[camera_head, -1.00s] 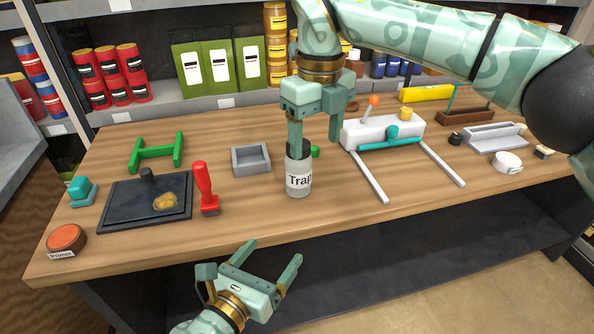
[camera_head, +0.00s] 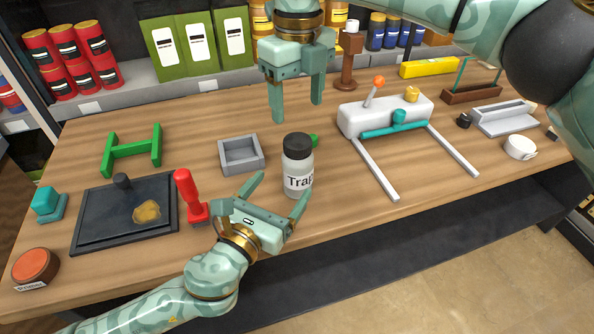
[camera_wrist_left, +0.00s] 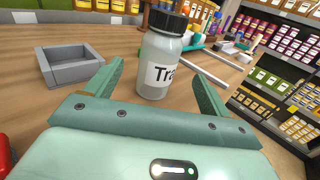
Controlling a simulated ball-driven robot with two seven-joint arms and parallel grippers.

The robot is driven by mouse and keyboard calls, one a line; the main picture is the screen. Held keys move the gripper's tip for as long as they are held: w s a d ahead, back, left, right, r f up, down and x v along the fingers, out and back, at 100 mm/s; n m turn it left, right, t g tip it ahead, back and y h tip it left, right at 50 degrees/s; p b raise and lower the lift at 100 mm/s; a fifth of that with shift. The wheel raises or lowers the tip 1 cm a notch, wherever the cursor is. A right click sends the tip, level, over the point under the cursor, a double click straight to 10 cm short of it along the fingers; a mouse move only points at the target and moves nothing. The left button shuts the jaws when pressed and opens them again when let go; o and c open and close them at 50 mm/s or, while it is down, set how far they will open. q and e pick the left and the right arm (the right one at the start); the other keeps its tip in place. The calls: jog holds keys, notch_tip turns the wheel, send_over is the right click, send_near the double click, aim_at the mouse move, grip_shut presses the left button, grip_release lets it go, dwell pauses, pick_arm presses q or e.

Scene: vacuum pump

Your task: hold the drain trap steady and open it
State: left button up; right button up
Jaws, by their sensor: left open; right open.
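The drain trap (camera_head: 298,172) is a clear jar with a dark cap (camera_head: 297,146) and a label starting "Tra". It stands upright on the workbench, cap on. In the left wrist view the jar (camera_wrist_left: 158,62) stands just ahead, between the lines of the two fingers. My left gripper (camera_head: 283,186) is open and low at the front of the jar, its fingers pointing toward it; whether they touch it I cannot tell. It also shows in the left wrist view (camera_wrist_left: 158,82). My right gripper (camera_head: 297,112) is open and empty, pointing down above and behind the cap.
A grey square tray (camera_head: 262,160) is left of the jar. A red-handled tool (camera_head: 188,190) stands beside my left gripper. A white device with teal bar (camera_head: 375,118) and two rails is to the right. A black plate (camera_head: 105,222) lies at left.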

aim_at(302, 159)
pick_arm(q)
jog(key=x, duration=1)
